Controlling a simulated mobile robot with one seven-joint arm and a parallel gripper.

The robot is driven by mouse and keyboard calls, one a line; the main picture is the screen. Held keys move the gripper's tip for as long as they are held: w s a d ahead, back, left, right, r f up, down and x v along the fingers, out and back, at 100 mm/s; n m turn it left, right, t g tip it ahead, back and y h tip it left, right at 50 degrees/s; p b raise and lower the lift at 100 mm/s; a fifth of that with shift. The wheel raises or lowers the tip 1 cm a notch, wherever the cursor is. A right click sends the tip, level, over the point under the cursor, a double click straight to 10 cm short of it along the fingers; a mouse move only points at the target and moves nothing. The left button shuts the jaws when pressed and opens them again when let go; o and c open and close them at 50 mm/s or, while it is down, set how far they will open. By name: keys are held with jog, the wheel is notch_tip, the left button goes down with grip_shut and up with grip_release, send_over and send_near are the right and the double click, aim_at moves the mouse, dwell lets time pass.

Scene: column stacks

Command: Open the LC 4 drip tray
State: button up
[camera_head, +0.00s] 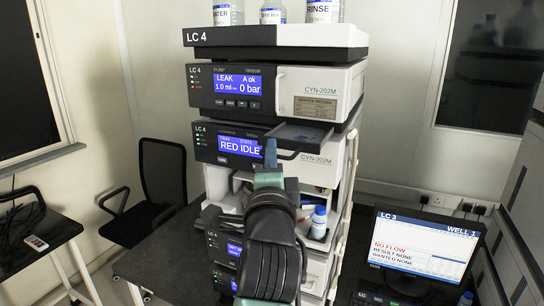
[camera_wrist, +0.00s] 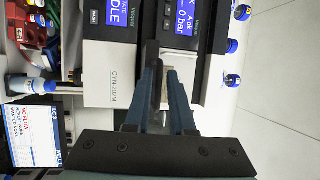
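The LC 4 drip tray (camera_head: 300,134) is a flat grey tray between the pump module and the module reading RED IDLE. It sticks out of the front of the stack, with a dark curved edge at its front. My gripper (camera_head: 270,153) is upright at the left front of the tray, before the RED IDLE module. In the wrist view, turned sideways, my gripper's blue fingers (camera_wrist: 161,78) point at the seam between the CYN-202M panel and the pump. The fingertips are a small gap apart with a grey strip between them. Whether they clamp it is unclear.
The pump (camera_head: 238,90) above shows LEAK and 0 bar. Bottles (camera_head: 271,14) stand on top of the stack. An open bay below holds a blue-capped bottle (camera_head: 319,222). An LC 3 screen (camera_head: 424,245) stands at the right. A black chair (camera_head: 160,180) is at the left.

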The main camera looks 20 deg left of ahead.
jog(key=b+v, duration=0.5)
jog(key=v, duration=0.8)
jog(key=shift+b, duration=0.3)
jog(key=shift+f, duration=0.1)
jog(key=s+d+r+n+t+h, duration=0.3)
jog(key=s+d+r+n+t, duration=0.1)
jog(key=d+r+n, duration=0.2)
jog(key=s+d+r+n+t+h+b, duration=0.1)
jog(key=s+d+r+n+t+h, duration=0.3)
jog(key=d+r+n, duration=0.3)
notch_tip(320, 180, up, 4)
jog(key=shift+s+d+r+t, duration=0.1)
jog(key=shift+s+d+t, duration=0.4)
jog(key=shift+s+d, duration=0.35)
jog(key=shift+w, duration=0.15)
